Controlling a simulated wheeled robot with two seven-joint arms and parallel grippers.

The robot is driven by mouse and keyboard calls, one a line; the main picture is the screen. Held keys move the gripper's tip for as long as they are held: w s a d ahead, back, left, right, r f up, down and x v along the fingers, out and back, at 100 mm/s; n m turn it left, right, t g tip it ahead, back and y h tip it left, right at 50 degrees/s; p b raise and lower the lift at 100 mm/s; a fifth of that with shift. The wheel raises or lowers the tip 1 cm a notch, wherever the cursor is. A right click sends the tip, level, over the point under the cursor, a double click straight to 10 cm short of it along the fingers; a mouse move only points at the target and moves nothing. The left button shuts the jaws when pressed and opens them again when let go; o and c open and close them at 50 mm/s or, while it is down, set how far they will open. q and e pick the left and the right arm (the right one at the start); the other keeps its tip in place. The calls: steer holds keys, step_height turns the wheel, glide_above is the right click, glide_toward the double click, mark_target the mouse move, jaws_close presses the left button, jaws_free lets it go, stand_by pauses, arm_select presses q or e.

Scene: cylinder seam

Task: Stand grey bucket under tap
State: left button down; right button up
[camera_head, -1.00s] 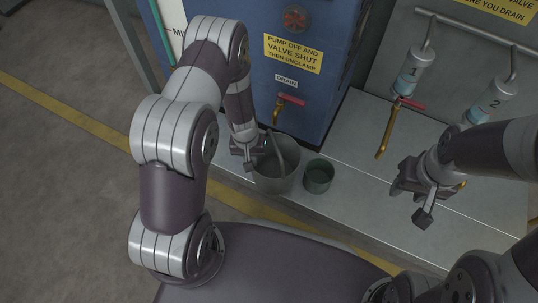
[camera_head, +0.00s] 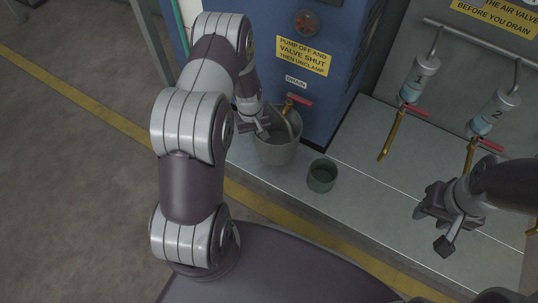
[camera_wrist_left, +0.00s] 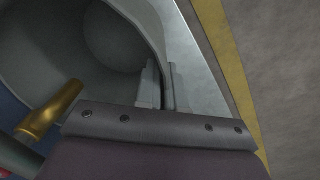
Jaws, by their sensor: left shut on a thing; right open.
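The grey bucket (camera_head: 277,153) stands upright, or nearly so, against the front of the blue cabinet; I cannot tell if its base touches the ledge. My left gripper (camera_head: 264,131) is shut on its rim, with the fingers (camera_wrist_left: 160,88) on either side of the wall in the left wrist view. The brass drain tap (camera_head: 287,107) with a red handle (camera_head: 299,99) is at the bucket's back rim. In the left wrist view its spout (camera_wrist_left: 50,111) overlaps the bucket's open mouth (camera_wrist_left: 62,45). My right gripper (camera_head: 440,222) is open and empty over the ledge at right.
A small green-grey can (camera_head: 322,177) stands on the ledge (camera_head: 350,215), right of the bucket. Two numbered cylinders (camera_head: 420,78) (camera_head: 496,112) with brass, red-handled taps hang at right. A yellow floor line (camera_head: 90,113) runs along the front. The ledge between can and right gripper is clear.

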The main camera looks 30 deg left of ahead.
arm_select(q)
step_height(320, 180, down, 8)
steer(key=b, duration=0.4)
steer(key=shift+r, duration=0.15)
arm_select(e)
step_height(320, 180, down, 6)
steer(key=r, duration=0.1)
arm_select(q)
steer(key=c, duration=1.2)
jaws_free()
steer(key=shift+c, duration=0.2)
steer(key=s+d+r+m+p, duration=0.1)
steer(key=d+r+m+p, duration=0.2)
steer(key=r+p, duration=1.2)
steer(key=s+d+r+m+b, duration=0.2)
steer(key=s+r, duration=0.4)
steer(key=r, duration=0.3)
steer(key=s+d+r+m+b, duration=0.3)
steer(key=s+d+r+b, duration=0.1)
steer(key=s+r, duration=0.3)
steer(key=shift+s+d+r+t+y, duration=0.15)
steer(key=shift+d+r+t+y, duration=0.2)
steer(key=shift+d+r, duration=0.6)
arm_select(e)
step_height(320, 180, up, 8)
